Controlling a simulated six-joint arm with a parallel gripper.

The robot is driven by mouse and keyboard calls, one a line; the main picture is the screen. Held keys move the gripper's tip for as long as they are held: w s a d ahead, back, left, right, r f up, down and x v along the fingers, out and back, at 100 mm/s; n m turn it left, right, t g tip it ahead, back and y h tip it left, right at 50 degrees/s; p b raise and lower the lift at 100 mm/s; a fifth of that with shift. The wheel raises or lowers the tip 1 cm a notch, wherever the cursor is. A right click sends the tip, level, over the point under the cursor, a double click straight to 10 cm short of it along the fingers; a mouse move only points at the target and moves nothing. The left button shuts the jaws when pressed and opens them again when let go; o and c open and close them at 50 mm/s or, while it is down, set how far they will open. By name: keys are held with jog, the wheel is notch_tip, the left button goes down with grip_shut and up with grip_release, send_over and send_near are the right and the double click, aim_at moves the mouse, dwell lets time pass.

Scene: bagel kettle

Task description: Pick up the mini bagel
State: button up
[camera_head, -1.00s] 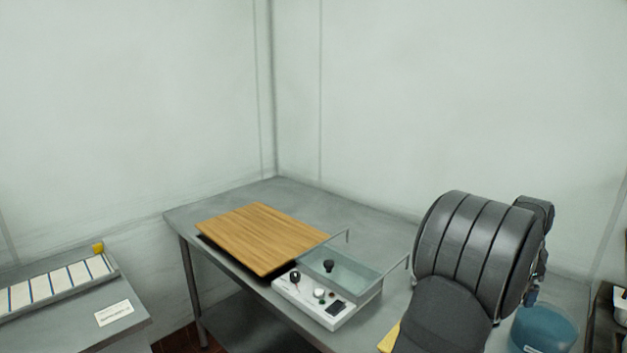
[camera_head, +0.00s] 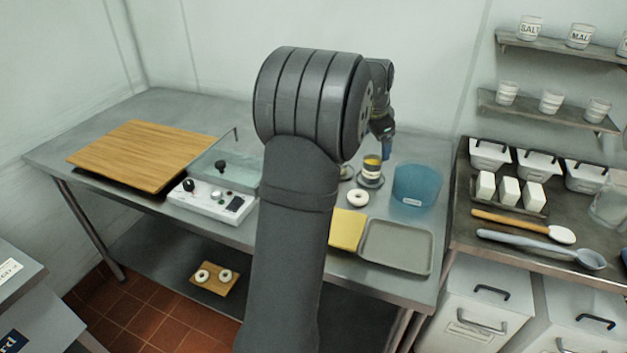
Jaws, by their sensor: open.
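A small pale ring that looks like the mini bagel (camera_head: 357,197) lies on the steel table between the yellow pad and the blue tub. Two more pale rings (camera_head: 202,275) lie on a small brown board on the lower shelf. My gripper (camera_head: 387,152) is open and empty, pointing down above the back of the table, up and right of the ring on the table. My arm hides part of the table to the left of the ring.
A blue tub (camera_head: 417,184), a dark round item with a yellow top (camera_head: 371,172), a yellow pad (camera_head: 347,230) and a grey tray (camera_head: 397,264) surround the ring. A clear basin (camera_head: 235,162), control box (camera_head: 212,200) and wooden board (camera_head: 130,153) stand left.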

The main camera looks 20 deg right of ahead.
jog(key=w+a+r+n, duration=0.15)
jog(key=a+n, duration=0.55)
jog(key=a, duration=0.9)
jog(key=shift+g, duration=0.3)
jog(key=x, duration=0.8)
jog(key=a+x, duration=0.1)
jog(key=x, duration=0.3)
jog(key=shift+w+f, duration=0.15)
jog(key=shift+f, duration=0.1)
jog(key=shift+y, duration=0.3)
jog(key=shift+x, duration=2.7)
jog(key=shift+w+r, duration=0.1)
jog(key=c, duration=1.1)
